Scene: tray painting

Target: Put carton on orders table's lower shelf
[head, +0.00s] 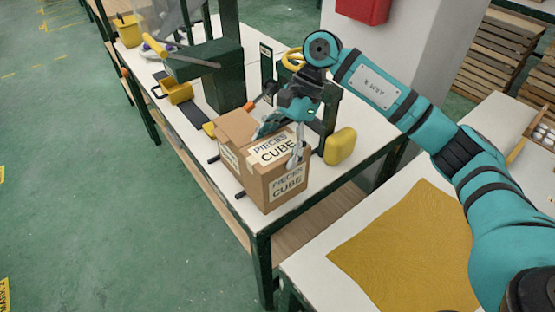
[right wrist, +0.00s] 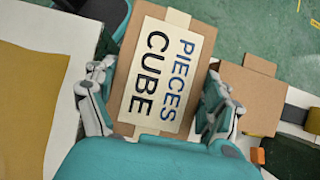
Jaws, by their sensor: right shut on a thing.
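The brown carton (head: 253,192), with white labels reading "PIECES CUBE", is at the front end of a white-topped table (head: 345,172) with green legs in the head view. Whether it rests on the top or hangs just above cannot be told. My right gripper (head: 281,143) is over the carton, its fingers shut on it from two sides. In the right wrist view the carton (right wrist: 126,68) sits between the two fingers (right wrist: 156,105), label facing the camera. A wooden lower shelf (head: 222,207) shows under the table. My left gripper is out of view.
A yellow rounded object (head: 340,146) stands right of the carton. Yellow bins (head: 178,91) and a green machine (head: 212,70) are behind it. A second white table with a mustard mat (head: 405,255) is at front right. Green floor at left is clear.

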